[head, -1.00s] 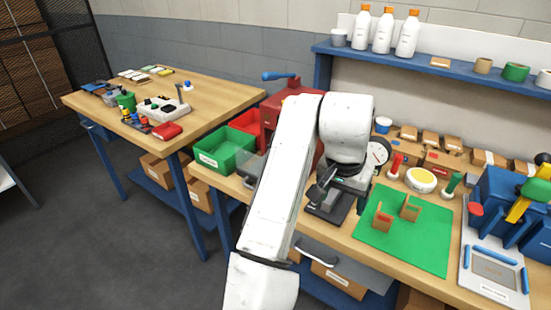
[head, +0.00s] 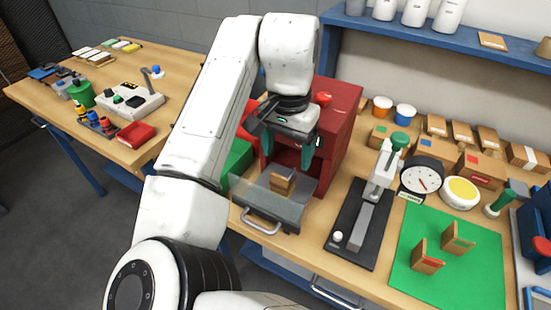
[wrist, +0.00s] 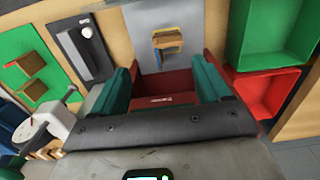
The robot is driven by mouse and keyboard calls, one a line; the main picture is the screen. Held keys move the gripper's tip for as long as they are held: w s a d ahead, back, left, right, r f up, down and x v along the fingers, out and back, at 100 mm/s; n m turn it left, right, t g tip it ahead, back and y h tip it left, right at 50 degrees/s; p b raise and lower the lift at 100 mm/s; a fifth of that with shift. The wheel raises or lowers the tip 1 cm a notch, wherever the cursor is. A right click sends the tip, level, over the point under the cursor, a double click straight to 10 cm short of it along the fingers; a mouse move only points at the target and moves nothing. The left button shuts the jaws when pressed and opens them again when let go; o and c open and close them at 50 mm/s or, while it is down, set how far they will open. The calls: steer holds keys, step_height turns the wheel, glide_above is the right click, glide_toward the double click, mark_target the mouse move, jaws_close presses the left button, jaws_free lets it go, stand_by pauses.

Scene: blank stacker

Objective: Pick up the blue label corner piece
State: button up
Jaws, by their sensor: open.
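A small wooden corner piece (head: 283,180) stands on the grey pulled-out tray (head: 262,203) of the red cabinet (head: 343,118). In the wrist view the corner piece (wrist: 167,40) shows a thin blue strip, so it appears to be the blue label one. My gripper (head: 287,150), with teal fingers, is open and empty, above and behind the piece at the cabinet front. In the wrist view my gripper (wrist: 163,85) has its fingers wide apart, and the piece lies beyond them, untouched. Corner pieces with a red label (head: 427,258) and a green label (head: 457,240) stand on the green mat (head: 410,285).
A black press with a green knob (head: 361,225) stands right of the tray. A dial gauge (head: 421,178) and a yellow-topped round dish (head: 460,193) are behind the mat. Green (wrist: 268,35) and red (wrist: 268,90) bins lie beside the cabinet. A blue shelf (head: 430,45) runs above.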

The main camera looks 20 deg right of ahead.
mark_target(281, 180)
steer(key=f, duration=0.2)
steer(key=w+f, duration=0.1)
steer(key=f, duration=0.2)
steer(key=shift+w, duration=0.1)
steer(key=shift+a+f+p, duration=0.15)
steer(key=shift+f+p, duration=0.2)
steer(key=shift+f, duration=1.05)
steer(key=shift+a+f+p, duration=0.1)
steer(key=shift+f+p, duration=0.2)
steer(key=shift+f, duration=1.1)
steer(key=c, duration=1.1)
steer(key=shift+r, duration=0.15)
